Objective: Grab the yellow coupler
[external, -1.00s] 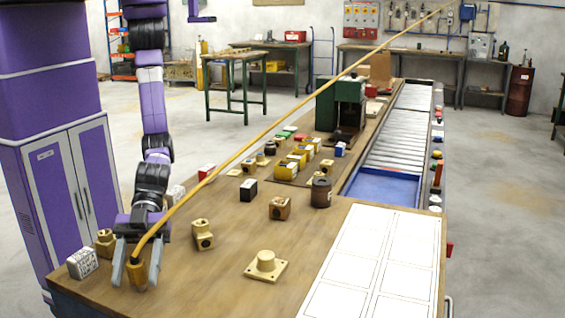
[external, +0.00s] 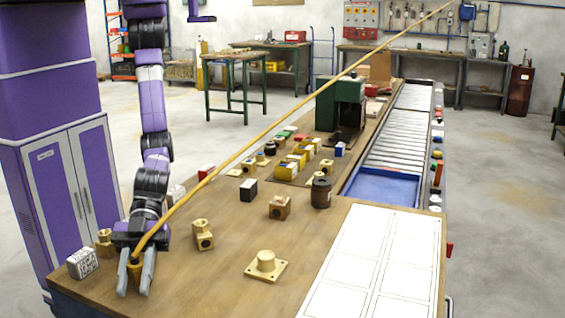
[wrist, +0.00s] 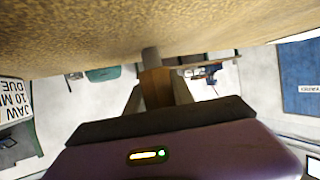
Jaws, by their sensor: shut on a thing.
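The yellow coupler (external: 134,268) hangs at the lower end of a long yellow hose (external: 250,143), low over the near left corner of the wooden bench. My gripper (external: 134,289) points down with its two grey fingers closed in on the coupler's sides. The fingers hide much of the coupler, and its lower end is hard to make out. In the wrist view, an orange-brown block (wrist: 157,88) sits between the fingers, with a grey round stub (wrist: 150,54) beyond it.
A white lettered block (external: 82,263) and a brass fitting (external: 104,243) stand left of my gripper. Another brass fitting (external: 202,234) and a flanged brass part (external: 266,264) stand to the right. The hose rises diagonally across the bench. Bare wood lies in front.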

